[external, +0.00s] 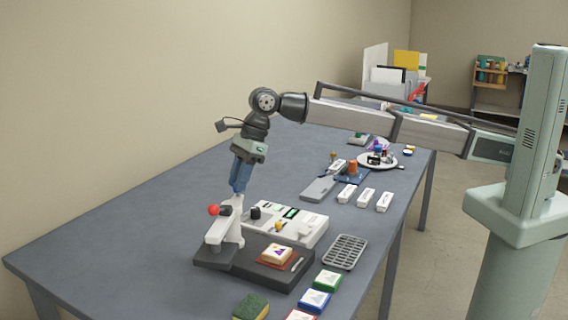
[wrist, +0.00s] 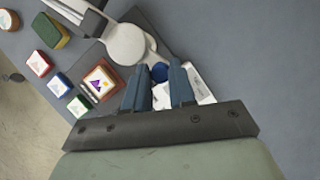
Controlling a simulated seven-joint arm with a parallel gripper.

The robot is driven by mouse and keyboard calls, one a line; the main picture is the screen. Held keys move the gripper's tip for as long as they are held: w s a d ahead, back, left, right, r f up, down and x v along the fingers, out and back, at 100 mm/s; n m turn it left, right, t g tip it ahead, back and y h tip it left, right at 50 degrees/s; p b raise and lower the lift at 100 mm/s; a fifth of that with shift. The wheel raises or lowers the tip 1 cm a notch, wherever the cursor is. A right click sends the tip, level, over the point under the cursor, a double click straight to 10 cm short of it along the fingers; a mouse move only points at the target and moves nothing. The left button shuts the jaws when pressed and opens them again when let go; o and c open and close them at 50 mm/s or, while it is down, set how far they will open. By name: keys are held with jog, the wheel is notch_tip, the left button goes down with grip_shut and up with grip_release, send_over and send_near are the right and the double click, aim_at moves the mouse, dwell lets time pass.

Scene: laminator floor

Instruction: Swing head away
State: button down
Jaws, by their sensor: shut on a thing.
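The white swing head (external: 222,229) stands over the left part of a dark base plate (external: 265,274), with a red ball and a dark knob at its top. In the wrist view, the rounded white head (wrist: 125,43) is just beyond my fingers. My gripper (external: 238,188) points down at the top of the head's post. It is shut on a small blue knob (wrist: 159,72), which shows between the fingertips in the wrist view; my fingers hide part of the grip. A wooden block with a purple triangle (external: 276,254) sits on the base plate, right of the head, uncovered.
A white control box (external: 290,226) with knobs stands behind the base plate. A dark grid rack (external: 345,251) lies to the right. Green, blue and red framed blocks (external: 315,299) and a sponge (external: 251,307) are in front. The table's left side is clear.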

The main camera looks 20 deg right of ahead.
jog(key=shift+s+d+m, duration=0.15)
jog(key=shift+m, duration=0.15)
dwell(0.4)
jog(key=c, duration=1)
grip_release()
jog(key=v, duration=1.3)
jog(key=shift+s+d+r, duration=0.1)
jog(key=shift+r, duration=0.3)
